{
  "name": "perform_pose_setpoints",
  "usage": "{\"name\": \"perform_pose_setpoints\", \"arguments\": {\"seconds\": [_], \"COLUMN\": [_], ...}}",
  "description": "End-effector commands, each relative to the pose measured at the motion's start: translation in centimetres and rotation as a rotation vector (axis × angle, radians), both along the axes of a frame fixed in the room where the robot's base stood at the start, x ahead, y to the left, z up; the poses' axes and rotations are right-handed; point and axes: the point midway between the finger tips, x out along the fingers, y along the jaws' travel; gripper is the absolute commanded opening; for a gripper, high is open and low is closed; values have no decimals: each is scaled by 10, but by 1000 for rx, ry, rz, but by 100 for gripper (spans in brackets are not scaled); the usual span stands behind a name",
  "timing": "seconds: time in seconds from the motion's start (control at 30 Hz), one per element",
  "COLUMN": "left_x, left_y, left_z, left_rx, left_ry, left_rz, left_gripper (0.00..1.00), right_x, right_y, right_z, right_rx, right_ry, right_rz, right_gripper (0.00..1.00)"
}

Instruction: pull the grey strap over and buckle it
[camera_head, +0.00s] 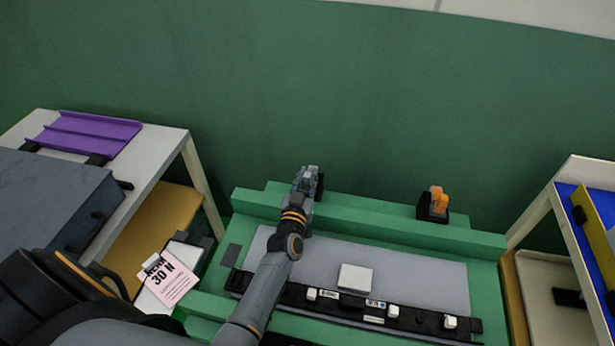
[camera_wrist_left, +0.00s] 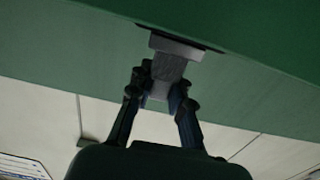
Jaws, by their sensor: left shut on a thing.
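My left gripper (camera_head: 307,182) is at the back edge of the green bench (camera_head: 380,218), left of its middle. In the left wrist view, the left gripper's fingers (camera_wrist_left: 161,88) are shut on a grey strap piece (camera_wrist_left: 169,66). The strap piece runs up to a lighter grey bar at a dark slot in a green surface. In the head view the strap is mostly hidden by the gripper. I cannot make out a buckle for certain. My right gripper is not in view.
A black holder with an orange part (camera_head: 437,203) stands on the bench's back right. A white block (camera_head: 355,277) lies on a grey panel (camera_head: 420,265) behind a black strip with white clips (camera_head: 340,305). A pink 30 N tag (camera_head: 168,278) is at left. Shelves flank the bench.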

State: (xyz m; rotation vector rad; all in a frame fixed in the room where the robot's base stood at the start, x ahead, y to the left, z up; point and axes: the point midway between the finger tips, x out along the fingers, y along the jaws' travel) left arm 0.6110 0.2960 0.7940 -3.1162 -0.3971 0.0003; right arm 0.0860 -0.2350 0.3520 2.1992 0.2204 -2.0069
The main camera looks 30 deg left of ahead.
Motion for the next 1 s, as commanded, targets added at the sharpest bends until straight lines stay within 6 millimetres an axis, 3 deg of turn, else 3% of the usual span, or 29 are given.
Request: {"name": "perform_pose_setpoints", "arguments": {"seconds": [0.2, 0.4, 0.8, 0.83, 0.93, 1.0], "left_x": [-45, -84, -93, -93, -93, -92], "left_y": [-12, -22, -25, -25, -24, -24], "left_z": [2, 0, -1, -1, -1, -1], "left_rx": [0, -1, -1, -1, -1, -1], "left_ry": [9, 8, 2, 2, 2, 2], "left_rz": [0, 0, -1, -1, 0, 0], "left_gripper": [0, 0, 0, 23, 43, 43], "right_x": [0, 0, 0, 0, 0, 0], "right_y": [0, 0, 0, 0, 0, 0], "right_z": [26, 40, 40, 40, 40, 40], "right_rx": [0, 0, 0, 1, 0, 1], "right_ry": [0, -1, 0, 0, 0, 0], "right_rz": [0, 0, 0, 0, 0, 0], "right_gripper": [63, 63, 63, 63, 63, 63]}}
